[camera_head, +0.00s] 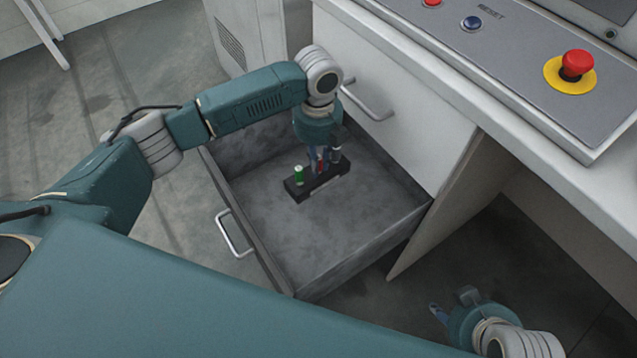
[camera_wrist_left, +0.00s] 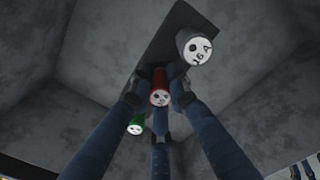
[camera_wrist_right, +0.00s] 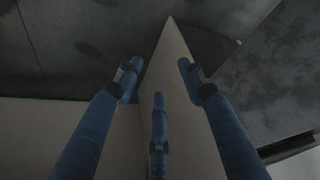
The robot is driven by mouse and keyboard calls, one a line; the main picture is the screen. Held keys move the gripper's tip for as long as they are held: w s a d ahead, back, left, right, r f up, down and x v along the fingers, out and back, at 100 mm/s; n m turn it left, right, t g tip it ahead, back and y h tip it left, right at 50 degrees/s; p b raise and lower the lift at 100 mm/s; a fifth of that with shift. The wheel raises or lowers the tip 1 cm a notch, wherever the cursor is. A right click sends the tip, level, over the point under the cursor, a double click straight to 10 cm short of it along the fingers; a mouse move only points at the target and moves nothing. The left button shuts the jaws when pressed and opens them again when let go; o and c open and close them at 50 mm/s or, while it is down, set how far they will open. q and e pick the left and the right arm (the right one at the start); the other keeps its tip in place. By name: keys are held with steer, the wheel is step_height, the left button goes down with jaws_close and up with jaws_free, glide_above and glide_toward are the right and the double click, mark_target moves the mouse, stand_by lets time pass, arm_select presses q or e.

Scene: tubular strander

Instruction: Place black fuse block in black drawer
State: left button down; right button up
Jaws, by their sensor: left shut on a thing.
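The black fuse block (camera_head: 318,183) carries a green, a red and a grey-white fuse. It is within the walls of the open drawer (camera_head: 270,218), whose inside is dark grey; I cannot tell if it touches the floor. My left gripper (camera_head: 320,160) reaches down from above and is shut on the block's red middle fuse. In the left wrist view the fingers (camera_wrist_left: 158,100) close around the red fuse (camera_wrist_left: 158,88), with the block (camera_wrist_left: 165,40) behind. My right gripper (camera_head: 452,305) is low at the right, apart from the drawer, its fingers spread and empty in the right wrist view (camera_wrist_right: 158,85).
A closed white drawer front with a handle (camera_head: 368,102) stands just behind the open drawer. The control desk (camera_head: 500,60) with a red emergency button (camera_head: 576,65) overhangs at the right. A cabinet side panel (camera_head: 432,215) stands right of the drawer. Floor is clear at the left.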

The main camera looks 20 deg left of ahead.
mark_target(318, 179)
arm_select(q)
step_height(318, 179, down, 3)
steer(key=shift+w+r+b, duration=0.1)
steer(key=shift+r+b, duration=0.05)
steer(key=shift+b, duration=0.2)
step_height(318, 179, down, 4)
steer(key=shift+r+b, duration=0.1)
steer(key=shift+b, duration=0.55)
arm_select(e)
steer(key=w+a+r+t, duration=0.2)
steer(key=w+r+t, duration=0.1)
steer(key=w, duration=0.3)
steer(key=w+a+r+t+y, duration=0.1)
steer(key=w+a+r+t, duration=0.1)
steer(key=w+r+t, duration=0.1)
steer(key=w+r, duration=0.1)
steer(key=w, duration=0.1)
steer(key=shift+w+r+y, duration=0.2)
steer(key=shift+w+y, duration=0.1)
steer(key=shift+w, duration=0.1)
arm_select(q)
steer(key=c, duration=1.7)
jaws_free()
steer(key=shift+f, duration=0.2)
steer(key=shift+o, duration=0.2)
arm_select(e)
steer(key=shift+s, duration=0.1)
